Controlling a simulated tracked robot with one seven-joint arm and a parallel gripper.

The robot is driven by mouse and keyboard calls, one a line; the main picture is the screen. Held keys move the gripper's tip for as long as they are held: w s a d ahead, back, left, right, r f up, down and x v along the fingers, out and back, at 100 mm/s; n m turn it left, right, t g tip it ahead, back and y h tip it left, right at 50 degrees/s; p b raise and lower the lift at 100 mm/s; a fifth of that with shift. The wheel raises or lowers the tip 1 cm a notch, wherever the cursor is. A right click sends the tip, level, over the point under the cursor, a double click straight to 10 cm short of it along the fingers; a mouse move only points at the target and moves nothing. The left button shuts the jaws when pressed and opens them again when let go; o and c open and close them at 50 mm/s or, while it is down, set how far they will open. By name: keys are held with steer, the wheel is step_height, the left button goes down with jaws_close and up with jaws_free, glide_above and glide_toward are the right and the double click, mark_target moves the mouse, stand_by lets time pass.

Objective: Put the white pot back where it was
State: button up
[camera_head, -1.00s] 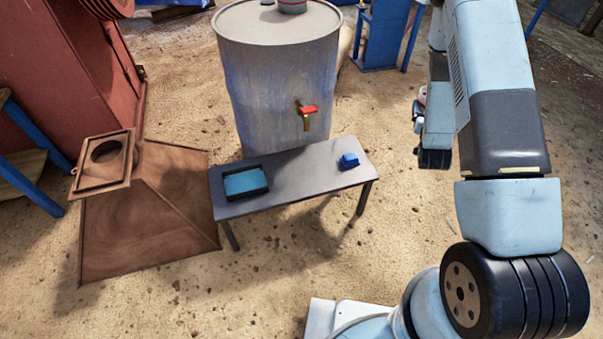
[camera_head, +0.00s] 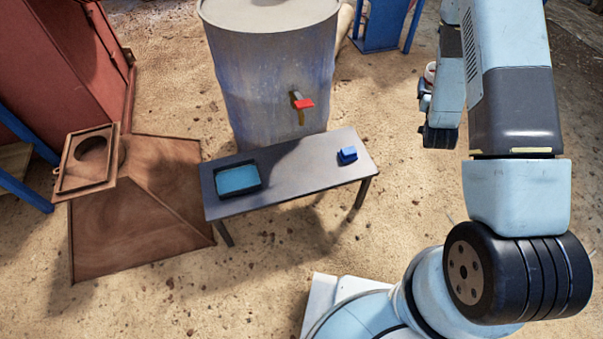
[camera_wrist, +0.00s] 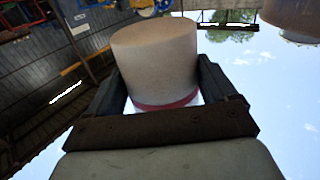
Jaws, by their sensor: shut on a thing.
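In the wrist view my gripper (camera_wrist: 160,88) is shut on the white pot (camera_wrist: 155,58), a pale, round pot with a red band near the end by the palm. One dark finger is on each side of it. In the head view a small bit of the pot (camera_head: 431,72) shows beside my arm; the rest is hidden. The arm hangs at the right, and my gripper is to the right of the barrel and the low table, apart from both.
A large grey barrel (camera_head: 270,85) with a red-handled tap (camera_head: 302,102) stands behind a low grey table (camera_head: 290,175). On the table are a teal tray (camera_head: 237,179) and a small blue block (camera_head: 347,154). A rusty chute (camera_head: 140,210) lies left.

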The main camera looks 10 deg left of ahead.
steer(key=s+a+f+n+y, duration=0.1)
steer(key=s+a+f, duration=0.2)
steer(key=a+f, duration=0.9)
steer(key=s+a+f+y, duration=0.1)
steer(key=s+a+f, duration=0.2)
steer(key=a+f, duration=0.85)
steer(key=s+a+f+n+y, duration=0.1)
steer(key=s+a+f, duration=0.3)
steer(key=s+f, duration=0.3)
steer(key=s+a+f+y, duration=0.1)
steer(key=s+a+f, duration=0.4)
steer(key=s, duration=0.4)
steer(key=s+a+f+n, duration=0.1)
steer(key=s+a+f, duration=0.35)
steer(key=s, duration=0.45)
steer(key=shift+g, duration=0.3)
steer(key=x, duration=1.8)
steer(key=shift+w+f, duration=0.15)
steer(key=shift+f, duration=0.35)
steer(key=o, duration=1.1)
steer(key=shift+f, duration=0.1)
